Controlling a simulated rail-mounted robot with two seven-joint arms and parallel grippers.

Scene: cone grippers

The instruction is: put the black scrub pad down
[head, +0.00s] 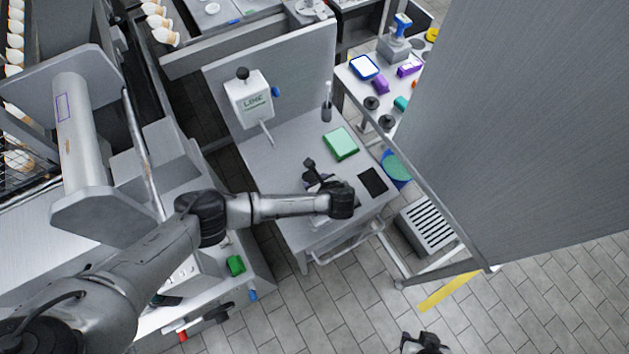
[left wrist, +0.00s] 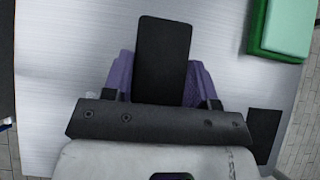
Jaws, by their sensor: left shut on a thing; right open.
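The black scrub pad (left wrist: 163,58) shows in the left wrist view as a dark rectangle between the purple fingers of my left gripper (left wrist: 160,88). The gripper is shut on it, and the pad sticks out past the fingers over the grey worktable (left wrist: 70,55). Whether the pad touches the table cannot be told. In the head view my left gripper (head: 318,183) is over the table, left of a flat black rectangle (head: 373,182); the wrist partly hides the grip. My right gripper (head: 425,342) is at the bottom edge, away from the table, open, with its jaws only partly visible.
A green block (head: 341,143) lies on the table behind the flat black rectangle. A white dispenser (head: 248,97) and a dark cup (head: 327,112) stand further back. A grey panel (head: 530,110) rises at the right. The table's middle left is bare.

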